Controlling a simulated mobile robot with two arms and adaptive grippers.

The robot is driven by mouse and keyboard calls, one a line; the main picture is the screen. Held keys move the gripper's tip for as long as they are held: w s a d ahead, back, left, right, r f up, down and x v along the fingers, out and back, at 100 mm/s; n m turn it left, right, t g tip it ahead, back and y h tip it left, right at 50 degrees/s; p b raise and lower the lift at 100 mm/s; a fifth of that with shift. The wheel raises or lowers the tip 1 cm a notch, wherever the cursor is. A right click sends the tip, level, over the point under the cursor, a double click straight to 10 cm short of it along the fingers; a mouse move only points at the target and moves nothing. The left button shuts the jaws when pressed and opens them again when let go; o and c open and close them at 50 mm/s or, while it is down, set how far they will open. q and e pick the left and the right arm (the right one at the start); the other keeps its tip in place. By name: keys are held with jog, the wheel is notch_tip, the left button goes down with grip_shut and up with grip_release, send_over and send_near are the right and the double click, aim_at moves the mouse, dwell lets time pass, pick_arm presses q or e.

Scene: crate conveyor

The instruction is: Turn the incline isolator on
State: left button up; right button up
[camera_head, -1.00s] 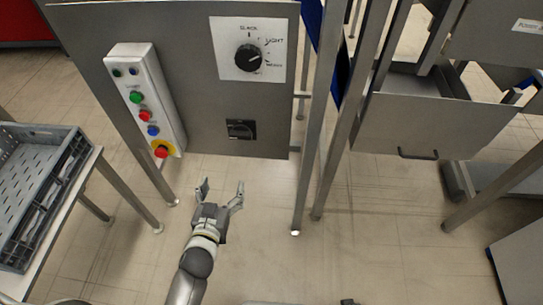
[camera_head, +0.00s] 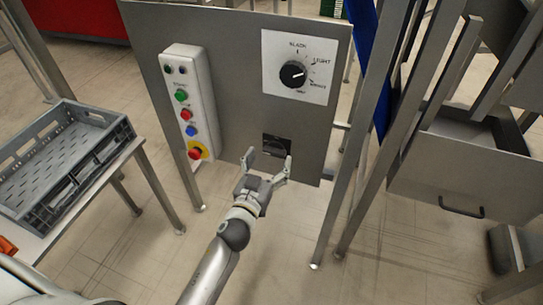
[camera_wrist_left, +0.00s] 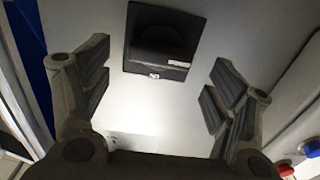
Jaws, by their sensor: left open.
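The isolator (camera_head: 277,144) is a small black square switch with a dark knob, low on the grey panel (camera_head: 240,100) under a white dial plate. My left gripper (camera_head: 269,160) is open and empty, just below and in front of the isolator in the head view. In the left wrist view the isolator (camera_wrist_left: 162,42) shows near the top middle, beyond the spread fingers (camera_wrist_left: 155,90), which do not touch it. A small light label sits on its knob. My right gripper is not in view.
Left of the isolator, a white button box (camera_head: 190,100) carries several coloured buttons. The black dial (camera_head: 292,74) is above. Steel posts (camera_head: 345,170) stand close on the right. A grey crate (camera_head: 120,137) sits on a stand at left.

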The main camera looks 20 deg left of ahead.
aim_at(274, 152)
pick_arm(q)
jog(key=shift+w+d, duration=0.1)
jog(key=shift+w, duration=1)
jog(key=shift+c, duration=0.3)
jog(key=c, duration=1)
